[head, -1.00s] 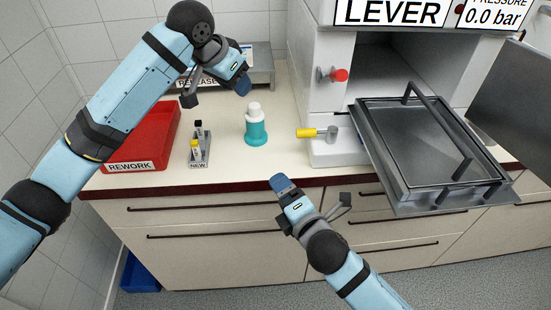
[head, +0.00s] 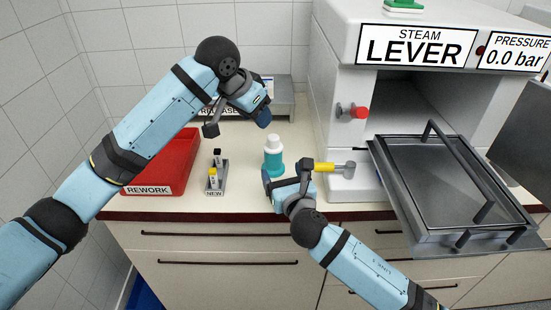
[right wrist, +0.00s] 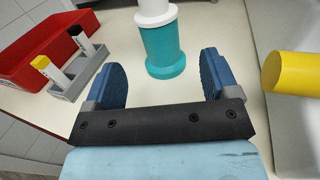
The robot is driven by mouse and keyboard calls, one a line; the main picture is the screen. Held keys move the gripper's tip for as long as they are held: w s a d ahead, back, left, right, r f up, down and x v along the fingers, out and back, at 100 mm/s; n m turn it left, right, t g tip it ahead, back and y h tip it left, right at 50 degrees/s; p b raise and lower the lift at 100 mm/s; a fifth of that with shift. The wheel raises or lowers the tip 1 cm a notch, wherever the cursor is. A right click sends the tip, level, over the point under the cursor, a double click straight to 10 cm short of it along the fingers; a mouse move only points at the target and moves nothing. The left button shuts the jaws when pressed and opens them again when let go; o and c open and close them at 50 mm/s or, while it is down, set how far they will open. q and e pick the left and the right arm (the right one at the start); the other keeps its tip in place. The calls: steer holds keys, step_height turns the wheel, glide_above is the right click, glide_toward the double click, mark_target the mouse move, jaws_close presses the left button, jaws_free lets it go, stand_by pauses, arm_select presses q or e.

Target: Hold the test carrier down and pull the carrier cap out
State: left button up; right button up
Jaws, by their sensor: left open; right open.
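The test carrier, a teal cylinder (head: 273,164), stands upright on the counter with the white carrier cap (head: 273,142) on top. In the right wrist view the teal body (right wrist: 164,50) stands just beyond the finger gap, with the white cap (right wrist: 153,12) cut off by the top edge. My right gripper (head: 287,176) is open and empty in front of the carrier; its fingers (right wrist: 161,82) are apart, with bare counter between them. My left gripper (head: 238,122) is open and empty, above and left behind the cap, with its fingers spread.
A yellow-handled lever (head: 333,167) is close right of my right gripper. A grey RELEASE tray (head: 275,100) lies behind.

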mark_target(273, 137)
steer(key=x, duration=0.7)
steer(key=shift+w+a, duration=0.1)
steer(key=shift+w, duration=0.05)
steer(key=shift+c, duration=0.2)
steer(key=c, duration=1)
arm_select(q)
steer(key=shift+o, duration=1.8)
steer(key=shift+d+r+n+y, duration=0.2)
steer(key=shift+r+n+y, duration=0.1)
steer(key=shift+n, duration=0.1)
steer(key=f+n, duration=0.1)
steer(key=w+d+f+y, duration=0.1)
steer(key=w+f+n, duration=0.1)
steer(key=shift+w+d+f+n+y, duration=0.1)
steer(key=shift+d+f+n+y, duration=0.2)
steer(key=shift+f, duration=0.1)
steer(key=shift+s+d+x, duration=0.1)
steer(key=shift+x, duration=0.95)
steer(key=shift+s+d+x, duration=0.1)
steer(key=shift+d+x, duration=0.05)
steer(key=shift+x, duration=0.9)
steer(key=shift+s+d+x, duration=0.1)
steer(key=shift+x, duration=0.95)
